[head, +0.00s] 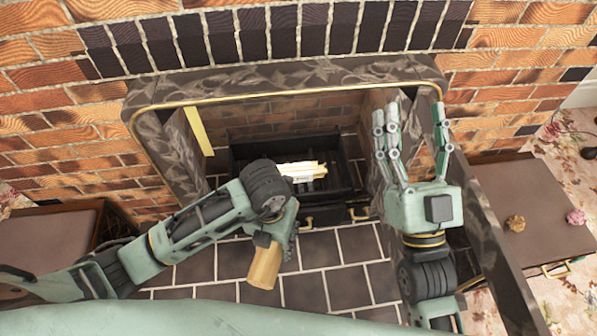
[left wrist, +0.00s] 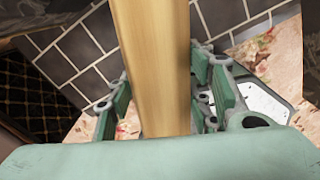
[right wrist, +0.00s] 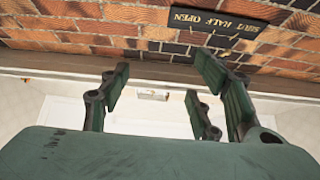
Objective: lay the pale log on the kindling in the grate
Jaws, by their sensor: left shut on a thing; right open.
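The pale log (head: 264,266) is held upright by my left gripper (head: 285,222) in front of the grate. In the left wrist view the log (left wrist: 155,60) runs between the green fingers (left wrist: 165,105). The dark grate (head: 345,178) stands inside the fireplace opening, and the pale kindling (head: 302,170) lies in it, partly hidden by my left wrist. The log is apart from the kindling. My right gripper (head: 412,125) is open and empty, fingers raised at the right side of the opening. In the right wrist view its fingers (right wrist: 165,100) are spread with nothing between them.
The stone surround (head: 290,82) frames the opening. Dark hearth tiles (head: 340,285) lie in front, mostly clear. A dark cabinet (head: 520,225) with small rosettes stands at right. A brown box top (head: 50,240) is at left. A sign reading "SHUT HALF OPEN" (right wrist: 218,25) is on the brick.

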